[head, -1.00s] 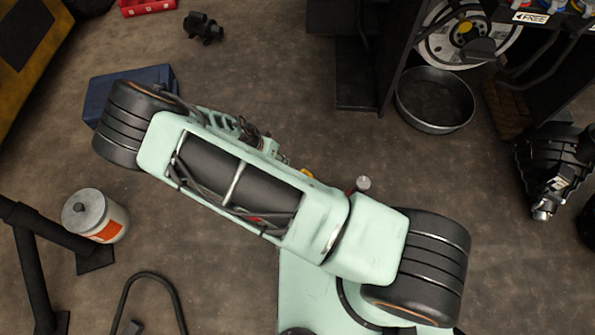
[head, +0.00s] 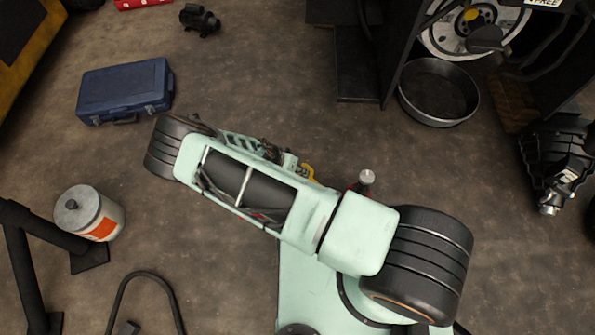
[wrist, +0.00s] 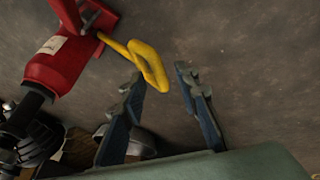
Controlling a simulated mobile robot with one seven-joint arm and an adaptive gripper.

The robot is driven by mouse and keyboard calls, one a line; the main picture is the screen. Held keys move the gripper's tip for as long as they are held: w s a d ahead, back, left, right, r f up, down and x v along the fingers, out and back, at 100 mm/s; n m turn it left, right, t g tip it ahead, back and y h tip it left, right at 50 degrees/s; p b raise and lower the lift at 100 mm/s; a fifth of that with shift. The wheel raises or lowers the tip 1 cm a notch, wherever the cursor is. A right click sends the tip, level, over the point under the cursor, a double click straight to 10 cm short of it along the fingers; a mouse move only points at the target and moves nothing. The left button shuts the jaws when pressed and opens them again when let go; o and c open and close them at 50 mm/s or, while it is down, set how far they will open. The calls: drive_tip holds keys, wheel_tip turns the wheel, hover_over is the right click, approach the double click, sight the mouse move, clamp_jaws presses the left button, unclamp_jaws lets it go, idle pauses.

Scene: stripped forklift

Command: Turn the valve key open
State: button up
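The yellow valve key (wrist: 150,65) is a looped handle on a stem from a red valve body (wrist: 62,65) at the upper left of the wrist view. My gripper (wrist: 160,78) is open, with two dark blue-grey fingers. The key's loop appears between the fingertips, closer to the left one. I cannot tell whether a finger touches it. In the head view a bit of yellow (head: 309,172), likely the key, shows just past my arm.
A blue case (head: 125,90) lies on the floor at left, and a white canister (head: 92,213) stands below it. A black rack with a wheel (head: 470,25) and a round pan (head: 438,92) is at upper right. Dark parts (wrist: 25,130) lie left of my gripper. Floor is open between.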

drive_tip(key=shift+d+f, duration=0.15)
drive_tip(key=shift+f, duration=0.1)
drive_tip(key=shift+w, duration=0.1)
clamp_jaws()
